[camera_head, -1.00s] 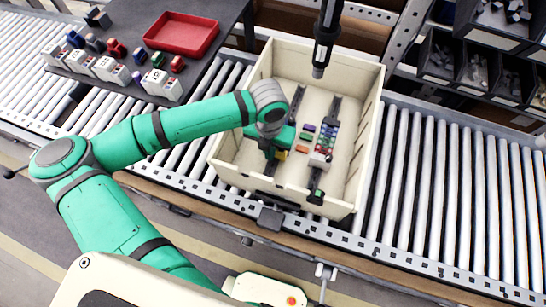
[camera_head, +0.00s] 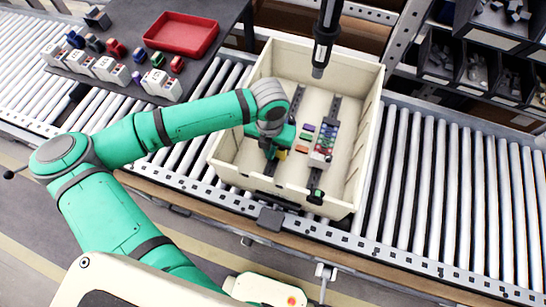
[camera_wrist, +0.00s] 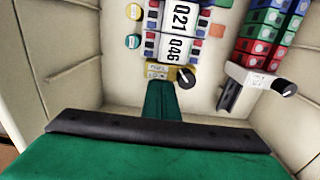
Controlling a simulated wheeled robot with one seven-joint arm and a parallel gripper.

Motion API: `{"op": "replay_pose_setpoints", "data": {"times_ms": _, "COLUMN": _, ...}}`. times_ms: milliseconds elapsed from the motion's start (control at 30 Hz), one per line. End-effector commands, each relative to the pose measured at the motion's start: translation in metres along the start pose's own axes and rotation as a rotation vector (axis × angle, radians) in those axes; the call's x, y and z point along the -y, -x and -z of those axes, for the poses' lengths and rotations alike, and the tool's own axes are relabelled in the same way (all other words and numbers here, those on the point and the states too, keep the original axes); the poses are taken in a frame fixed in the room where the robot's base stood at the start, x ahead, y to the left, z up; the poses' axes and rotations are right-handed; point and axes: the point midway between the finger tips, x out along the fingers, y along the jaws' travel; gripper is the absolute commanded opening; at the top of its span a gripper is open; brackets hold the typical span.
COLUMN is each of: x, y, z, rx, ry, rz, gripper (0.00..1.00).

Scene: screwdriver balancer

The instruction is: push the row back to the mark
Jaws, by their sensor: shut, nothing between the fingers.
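In the wrist view, a row of white modules (camera_wrist: 178,40), labelled Q21 and Q46, runs away from me along a rail. A yellow end piece (camera_wrist: 160,72) with a black knob (camera_wrist: 185,77) sits at its near end. My gripper (camera_wrist: 161,84) is shut and empty, its green tip at the yellow end piece; I cannot tell whether they touch. In the head view my gripper (camera_head: 272,150) is low inside the cream bin (camera_head: 354,165), and my arm hides most of this row. I cannot make out a mark.
A second rail to the right carries red, green and blue blocks (camera_wrist: 260,45) and a pale end clamp with a black knob (camera_wrist: 285,87). The bin walls stand close around. A dark hanging tool (camera_head: 325,40) is above the bin's back.

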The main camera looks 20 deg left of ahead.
Motion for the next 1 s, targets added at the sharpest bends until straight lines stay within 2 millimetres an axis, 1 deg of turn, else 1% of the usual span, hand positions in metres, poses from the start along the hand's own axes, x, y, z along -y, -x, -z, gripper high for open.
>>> {"op": "replay_pose_setpoints", "data": {"times_ms": 1000, "x": -0.0004, "y": 0.0004, "z": -0.007, "rx": 0.003, "ry": 0.001, "rz": 0.0, "gripper": 0.0}}
